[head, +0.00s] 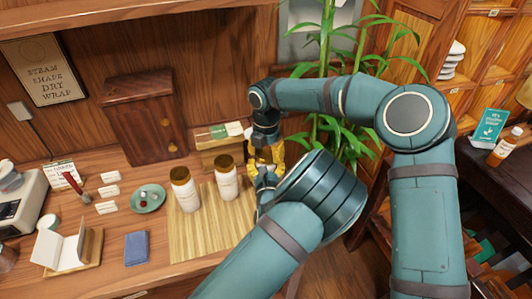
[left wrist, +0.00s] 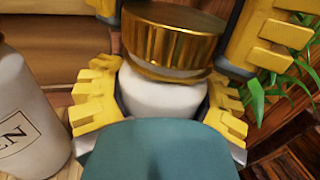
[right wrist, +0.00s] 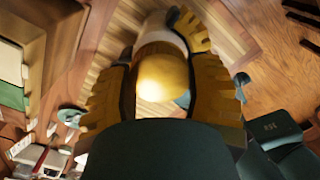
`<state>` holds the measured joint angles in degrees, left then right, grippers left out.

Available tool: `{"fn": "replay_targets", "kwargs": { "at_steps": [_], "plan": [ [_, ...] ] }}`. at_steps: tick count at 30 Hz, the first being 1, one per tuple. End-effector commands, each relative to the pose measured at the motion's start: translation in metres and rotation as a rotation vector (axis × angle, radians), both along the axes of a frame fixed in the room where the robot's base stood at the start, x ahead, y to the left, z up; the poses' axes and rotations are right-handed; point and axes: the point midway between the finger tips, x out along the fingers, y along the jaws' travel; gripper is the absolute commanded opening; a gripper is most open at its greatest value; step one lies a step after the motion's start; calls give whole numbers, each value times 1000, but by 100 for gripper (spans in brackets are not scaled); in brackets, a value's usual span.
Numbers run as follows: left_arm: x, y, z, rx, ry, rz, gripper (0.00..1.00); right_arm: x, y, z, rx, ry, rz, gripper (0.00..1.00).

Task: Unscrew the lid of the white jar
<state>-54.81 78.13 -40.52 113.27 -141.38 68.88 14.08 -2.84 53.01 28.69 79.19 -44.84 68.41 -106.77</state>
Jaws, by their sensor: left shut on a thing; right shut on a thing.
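The white jar (left wrist: 163,98) with a ribbed gold lid (left wrist: 170,42) fills the middle of the left wrist view. My left gripper (left wrist: 163,108) is shut around the white body, its yellow fingers on either side. My right gripper is shut on the gold lid (right wrist: 162,78), seen in the right wrist view with a finger on each side. A pale band shows under the lid's edge; I cannot tell how loose the lid is. In the head view my right gripper (head: 265,155) is directly above my left gripper (head: 266,180), and they largely hide the jar.
Two other white jars, one at the left (head: 187,197) and one nearer the grippers (head: 226,185), stand upright on the bamboo mat (head: 205,236). A low wooden box (head: 219,160) is behind them. A leafy plant (head: 335,140) stands close behind my arms.

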Motion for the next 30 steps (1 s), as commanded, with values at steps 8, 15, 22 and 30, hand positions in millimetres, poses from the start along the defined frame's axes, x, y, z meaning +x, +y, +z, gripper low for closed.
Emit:
{"fn": "replay_targets", "kwargs": {
  "at_steps": [8, 15, 22, 30],
  "plan": [
    [0, 0, 0, 0, 0, 1, 0, -1, 0, -1, -1, 4, 382, 10],
    [0, 0, 0, 0, 0, 1, 0, -1, -1, -1, -2, 4, 410, 10],
    [0, 0, 0, 0, 0, 1, 0, -1, -1, -1, -1, 4, 409, 10],
    [0, 0, 0, 0, 0, 1, 0, 0, -1, 0, -2, 3, 408, 10]
  ]
}}
